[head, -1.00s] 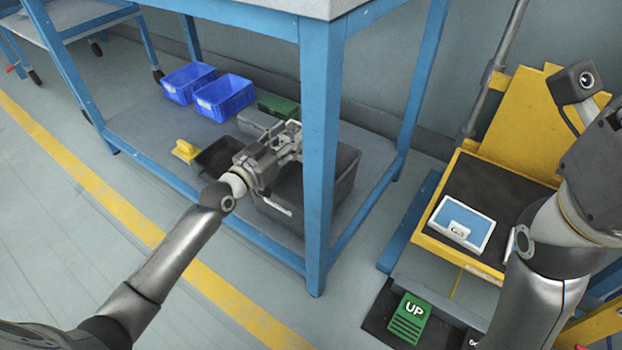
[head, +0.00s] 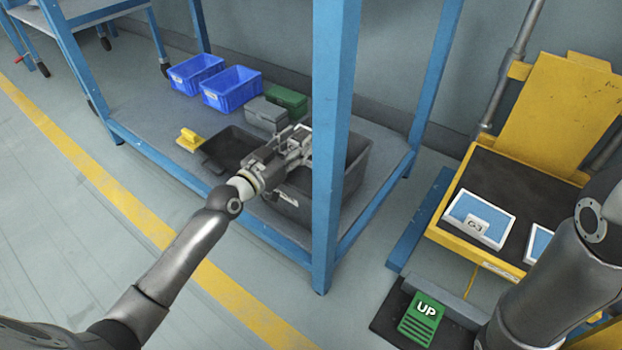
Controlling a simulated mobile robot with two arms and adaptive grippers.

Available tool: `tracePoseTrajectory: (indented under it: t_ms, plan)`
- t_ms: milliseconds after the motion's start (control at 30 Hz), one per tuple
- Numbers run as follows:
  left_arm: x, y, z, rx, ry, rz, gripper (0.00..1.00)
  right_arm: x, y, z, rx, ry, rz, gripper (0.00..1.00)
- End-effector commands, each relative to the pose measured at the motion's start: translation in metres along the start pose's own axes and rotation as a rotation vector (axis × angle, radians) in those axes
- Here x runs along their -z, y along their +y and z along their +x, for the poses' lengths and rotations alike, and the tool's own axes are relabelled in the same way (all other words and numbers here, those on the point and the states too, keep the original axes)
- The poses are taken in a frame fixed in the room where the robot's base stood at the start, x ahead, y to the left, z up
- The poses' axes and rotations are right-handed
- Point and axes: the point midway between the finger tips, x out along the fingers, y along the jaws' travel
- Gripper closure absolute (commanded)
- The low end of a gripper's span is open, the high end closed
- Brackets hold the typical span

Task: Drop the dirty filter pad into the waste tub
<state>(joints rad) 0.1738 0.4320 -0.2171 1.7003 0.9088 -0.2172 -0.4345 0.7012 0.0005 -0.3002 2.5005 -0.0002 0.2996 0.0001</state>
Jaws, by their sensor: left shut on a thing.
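My left gripper (head: 302,143) is shut and reaches over the dark grey waste tub (head: 357,165) on the bench's lower shelf. The thing in its jaws, which I take to be the dirty filter pad, is too small and too covered by the fingers to make out clearly. The tub is partly hidden behind my left gripper and the blue bench leg, so its inside shows little. My right arm shows at the right edge, but its gripper is out of the picture.
A blue bench leg (head: 328,220) stands right of my left gripper. Blue bins (head: 230,90), a green box (head: 288,100), a black tray (head: 213,153) and a yellow block (head: 189,140) share the shelf. A yellow cart (head: 470,258) with blue-and-white filters (head: 480,218) stands at right.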

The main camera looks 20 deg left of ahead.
Motion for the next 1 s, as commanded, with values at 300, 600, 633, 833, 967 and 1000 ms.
tracePoseTrajectory:
  t_ms: [300, 600, 633, 833, 967, 1000]
  plan:
    - [0.001, 0.000, 0.000, 0.000, 0.001, 0.000, 0.34, 0.000, 0.000, 0.000, 0.000, 0.001, 0.000, 0.69]
    - [0.000, 0.000, -0.001, 0.000, -0.001, 0.000, 0.34, -0.001, 0.001, 0.000, -0.002, -0.002, 0.000, 0.69]
    - [0.000, 0.000, -0.001, 0.000, -0.001, 0.000, 0.34, -0.001, 0.001, 0.000, -0.003, -0.003, 0.000, 0.69]
    - [-0.001, 0.000, -0.019, 0.000, -0.002, 0.001, 0.34, -0.001, 0.001, 0.000, -0.002, -0.002, 0.000, 0.69]
    - [-0.002, 0.000, -0.041, 0.000, -0.003, 0.003, 0.34, -0.001, 0.000, 0.000, -0.001, -0.002, 0.000, 0.69]
    - [-0.002, 0.000, -0.049, 0.000, -0.004, 0.002, 0.34, -0.001, 0.000, 0.000, -0.001, -0.001, 0.000, 0.69]
